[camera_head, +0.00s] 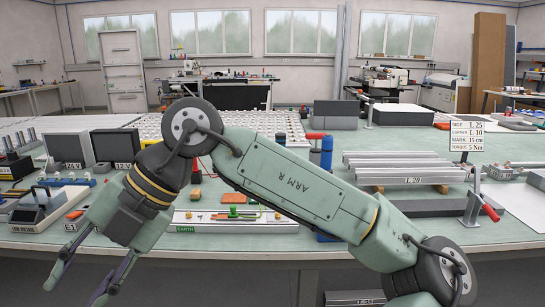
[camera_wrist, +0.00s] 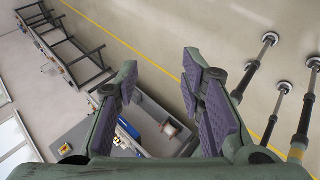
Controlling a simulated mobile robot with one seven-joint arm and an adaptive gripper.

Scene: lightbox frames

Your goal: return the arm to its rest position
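My arm (camera_head: 310,188) reaches from the lower right across the front of the workbench, bent at an elbow-like joint at upper left. My gripper (camera_head: 80,280) points down and left at the bench's front left edge. Its two fingers are apart with nothing between them. In the wrist view the gripper (camera_wrist: 160,80) also shows open, with purple-grey pads facing each other and bare floor behind the gap. The arm hides part of the bench's middle.
The green workbench top (camera_head: 250,240) is crowded. A low device (camera_head: 35,212) stands close to the gripper at left. A tray (camera_head: 225,217) of small parts, aluminium profiles (camera_head: 405,166) and a sign (camera_head: 467,133) lie or stand further right. Open floor (camera_wrist: 150,25) shows in the wrist view.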

